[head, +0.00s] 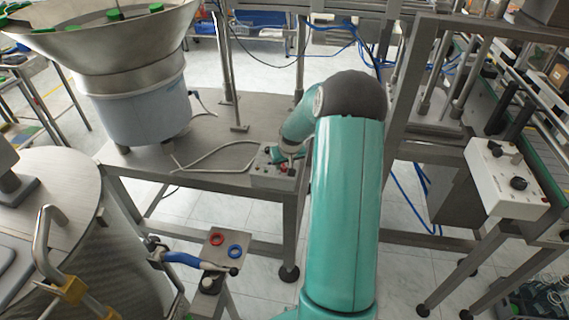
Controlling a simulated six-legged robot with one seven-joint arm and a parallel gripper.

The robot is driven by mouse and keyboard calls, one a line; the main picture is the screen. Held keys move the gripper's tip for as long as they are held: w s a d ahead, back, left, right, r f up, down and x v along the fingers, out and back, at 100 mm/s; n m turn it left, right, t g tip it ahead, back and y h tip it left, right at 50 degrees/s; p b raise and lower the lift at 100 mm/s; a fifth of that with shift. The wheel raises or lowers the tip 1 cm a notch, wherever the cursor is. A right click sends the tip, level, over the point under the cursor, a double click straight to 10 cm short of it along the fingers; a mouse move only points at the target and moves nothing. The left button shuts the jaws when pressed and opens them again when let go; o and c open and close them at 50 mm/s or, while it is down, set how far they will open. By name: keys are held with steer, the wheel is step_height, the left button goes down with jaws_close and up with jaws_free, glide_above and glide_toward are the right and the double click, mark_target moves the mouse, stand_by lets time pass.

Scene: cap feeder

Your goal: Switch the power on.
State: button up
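A small grey control box (266,178) sits at the front right corner of the metal table, below the cap feeder bowl. A bit of red shows on its top, but the separate switches are too small to make out. My teal arm reaches over the table, and my gripper (284,157) is at the top of this box, partly hidden by my own arm. I cannot tell whether it touches a switch or whether its fingers are open or shut. The power switch and its position cannot be made out.
The cap feeder bowl (115,40) with green caps stands on the metal table (215,150). A larger control box (510,195) with black knobs is at right. A steel vessel (50,240) and a blue-handled valve (190,261) stand at front left. Cables hang behind.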

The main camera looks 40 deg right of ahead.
jaws_close()
